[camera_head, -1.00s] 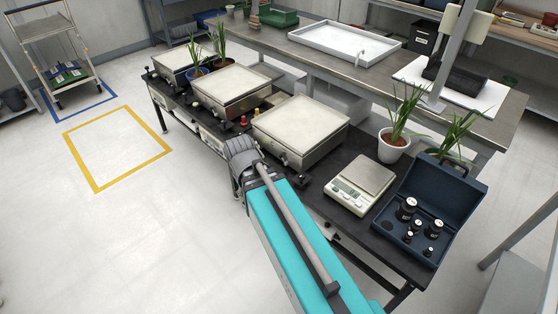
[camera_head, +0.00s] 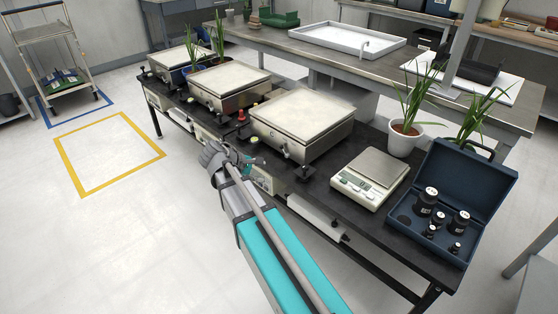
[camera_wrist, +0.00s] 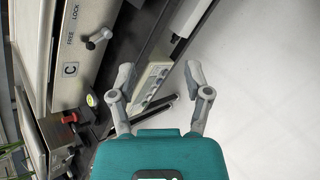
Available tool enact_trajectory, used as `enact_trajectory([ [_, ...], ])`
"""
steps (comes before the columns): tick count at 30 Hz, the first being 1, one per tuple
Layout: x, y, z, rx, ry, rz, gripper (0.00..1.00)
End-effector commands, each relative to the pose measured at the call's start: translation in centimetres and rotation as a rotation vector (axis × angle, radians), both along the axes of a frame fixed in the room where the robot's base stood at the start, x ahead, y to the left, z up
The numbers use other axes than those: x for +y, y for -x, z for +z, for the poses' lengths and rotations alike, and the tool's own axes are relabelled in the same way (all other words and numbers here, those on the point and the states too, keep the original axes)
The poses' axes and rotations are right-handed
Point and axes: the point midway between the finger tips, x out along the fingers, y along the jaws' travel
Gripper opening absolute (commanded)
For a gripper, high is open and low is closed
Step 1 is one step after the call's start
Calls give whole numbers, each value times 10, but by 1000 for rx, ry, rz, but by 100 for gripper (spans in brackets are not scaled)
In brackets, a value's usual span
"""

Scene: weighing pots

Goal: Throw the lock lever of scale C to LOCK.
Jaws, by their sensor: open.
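Scale C (camera_head: 300,124) is the nearest of the platform scales on the dark bench, with a pale top. Its front panel stands at the upper left of the wrist view, with a C label (camera_wrist: 70,69) and the words FREE and LOCK. The small metal lock lever (camera_wrist: 98,39) sticks out beside those words; I cannot tell which word it is set to. The lever also shows in the head view (camera_head: 286,151). My gripper (camera_wrist: 160,84) is open and empty, its fingers apart from the lever, which lies up and left of them. In the head view my gripper (camera_head: 258,162) is in front of the scale.
A red knob (camera_wrist: 70,118) stands by the neighbouring scale. A small digital scale (camera_head: 368,178), a potted plant (camera_head: 404,138) and a blue weight case (camera_head: 442,205) stand to the right on the bench. A pale control box (camera_wrist: 153,80) lies beyond my fingers. The floor in front is clear.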

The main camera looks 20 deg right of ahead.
Motion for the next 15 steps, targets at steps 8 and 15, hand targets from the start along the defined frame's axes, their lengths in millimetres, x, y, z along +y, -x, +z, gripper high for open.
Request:
enact_trajectory([
  [8,-8,-41,-30,147,247,135,64],
  [15,-8,-73,-41,292,462,220,64],
])
